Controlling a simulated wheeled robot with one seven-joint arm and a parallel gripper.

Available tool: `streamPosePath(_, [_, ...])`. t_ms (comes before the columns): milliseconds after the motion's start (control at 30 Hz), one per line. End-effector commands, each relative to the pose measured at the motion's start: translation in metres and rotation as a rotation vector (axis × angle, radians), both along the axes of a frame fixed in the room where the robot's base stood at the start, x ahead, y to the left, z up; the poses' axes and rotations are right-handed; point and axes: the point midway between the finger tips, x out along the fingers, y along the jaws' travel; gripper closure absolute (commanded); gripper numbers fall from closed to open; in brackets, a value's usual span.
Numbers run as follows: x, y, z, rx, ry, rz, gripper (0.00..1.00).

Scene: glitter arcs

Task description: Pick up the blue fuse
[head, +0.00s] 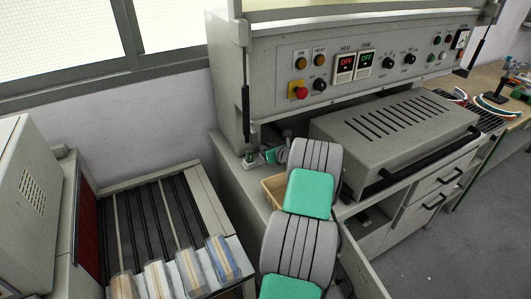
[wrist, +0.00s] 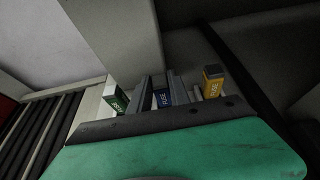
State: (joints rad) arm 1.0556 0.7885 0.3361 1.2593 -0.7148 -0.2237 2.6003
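The blue fuse (wrist: 162,97) shows in the middle of the wrist view, upright, with a white label edge. Grey upright parts stand close on both sides of it and look like the fingers of my gripper (wrist: 164,84). I cannot tell whether they touch it. The lower part of the fuse is hidden behind the dark edge and green panel of my gripper. In the head view my arm hides the blue fuse and most of the gripper, which is by the left end of the grey bench.
A green fuse (wrist: 117,98) stands left of the blue one and a yellow fuse (wrist: 212,82) stands right of it. In the head view a tan tray (head: 272,190) lies beside my arm. A grey vented cover (head: 395,140) stands to the right, below the control panel (head: 365,65).

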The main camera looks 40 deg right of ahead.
Motion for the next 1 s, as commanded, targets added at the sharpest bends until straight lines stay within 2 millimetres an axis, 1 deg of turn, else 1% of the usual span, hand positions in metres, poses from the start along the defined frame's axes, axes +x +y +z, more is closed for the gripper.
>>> streamPosePath(33, [0.0, 0.0, 0.0, 0.0, 0.0, 0.0, 0.82])
streamPosePath(200, [0.0, 0.0, 0.0, 0.0, 0.0, 0.0, 0.96])
streamPosePath(267, [0.0, 0.0, 0.0, 0.0, 0.0, 0.0, 1.0])
streamPosePath(767, [0.0, 0.0, 0.003, -0.001, -0.001, 0.0, 1.0])
streamPosePath(867, [0.0, -0.001, 0.011, -0.002, -0.001, 0.001, 1.0])
streamPosePath(933, [0.0, -0.001, 0.02, -0.004, -0.001, 0.0, 1.0])
streamPosePath(1000, [0.0, -0.001, 0.034, -0.006, -0.002, 0.0, 1.0])
